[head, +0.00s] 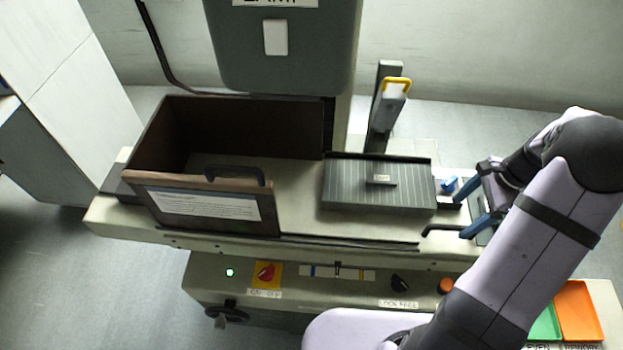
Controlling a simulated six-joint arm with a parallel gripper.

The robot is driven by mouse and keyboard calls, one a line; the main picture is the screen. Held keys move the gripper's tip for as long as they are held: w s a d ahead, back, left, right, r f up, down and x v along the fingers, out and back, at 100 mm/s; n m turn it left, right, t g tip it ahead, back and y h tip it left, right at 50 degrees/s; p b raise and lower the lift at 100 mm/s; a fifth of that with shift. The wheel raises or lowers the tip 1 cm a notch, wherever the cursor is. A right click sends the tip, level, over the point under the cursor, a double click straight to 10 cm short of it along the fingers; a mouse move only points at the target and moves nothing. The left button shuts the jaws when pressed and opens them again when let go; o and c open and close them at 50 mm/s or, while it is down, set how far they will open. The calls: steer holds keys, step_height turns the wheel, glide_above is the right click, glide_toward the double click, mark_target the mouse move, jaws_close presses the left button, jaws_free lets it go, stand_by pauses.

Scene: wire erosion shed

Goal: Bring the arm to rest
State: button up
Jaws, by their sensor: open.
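My gripper (466,200) is at the right end of the machine's bench, with two blue fingers spread apart. It is open, and I see nothing held between the fingers. A small blue part (449,184) stands on a pale block just beyond the fingers; I cannot tell whether they touch it. My arm comes in from the bottom and bends at the upper right.
A dark open-topped box (205,183) with a handle stands on the bench at left. A grey grooved plate (345,191) lies left of my gripper. A post with a yellow-edged handle (396,86) rises behind. Green (546,326) and orange (577,310) trays sit lower right.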

steer(key=s+a+r+n+h+b, duration=0.2)
steer(key=s+a+r+n, duration=0.1)
steer(key=s+a+n, duration=1.1)
steer(key=a+n, duration=0.4)
steer(key=shift+s+a+h, duration=0.25)
steer(key=shift+h, duration=0.15)
stand_by(0.8)
step_height(320, 180, down, 13)
steer(key=b, duration=1.3)
steer(key=shift+r, duration=0.15)
